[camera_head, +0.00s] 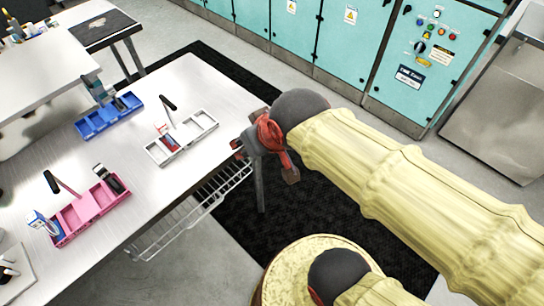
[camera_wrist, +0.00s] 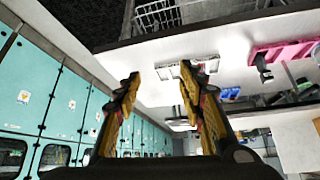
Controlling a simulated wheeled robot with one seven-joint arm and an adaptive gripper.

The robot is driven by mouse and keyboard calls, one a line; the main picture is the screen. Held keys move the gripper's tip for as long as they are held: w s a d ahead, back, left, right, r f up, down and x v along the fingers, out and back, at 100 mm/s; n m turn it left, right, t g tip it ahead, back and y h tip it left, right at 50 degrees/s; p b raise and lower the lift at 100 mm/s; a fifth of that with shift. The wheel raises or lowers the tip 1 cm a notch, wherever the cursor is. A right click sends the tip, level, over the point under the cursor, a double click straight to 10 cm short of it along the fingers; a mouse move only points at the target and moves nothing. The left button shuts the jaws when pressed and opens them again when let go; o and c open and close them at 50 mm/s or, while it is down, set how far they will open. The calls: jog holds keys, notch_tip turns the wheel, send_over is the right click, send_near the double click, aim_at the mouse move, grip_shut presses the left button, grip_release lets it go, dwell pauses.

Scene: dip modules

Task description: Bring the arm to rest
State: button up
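My arm, in a pale yellow cover, reaches in from the right in the head view. My gripper (camera_head: 264,160) is off the right edge of the white table (camera_head: 130,185), beyond the trays and holding nothing that I can see. In the wrist view my gripper (camera_wrist: 160,78) has its two yellow-and-black fingers spread with a clear gap between them. The wrist camera faces the table and the teal cabinets at a steep tilt.
On the table are a blue tray (camera_head: 92,128), a grey tray (camera_head: 205,122) and a pink tray (camera_head: 62,238), with small items in or beside them. A wire basket (camera_head: 190,212) hangs under the table edge. Teal cabinets (camera_head: 345,45) line the back. Dark matting covers the floor between.

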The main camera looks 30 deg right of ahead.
jog(key=s+d+g, duration=0.1)
jog(key=s, duration=0.5)
jog(key=shift+s+d+r+m, duration=0.25)
jog(key=shift+s+d+m, duration=0.05)
jog(key=shift+s+d, duration=0.1)
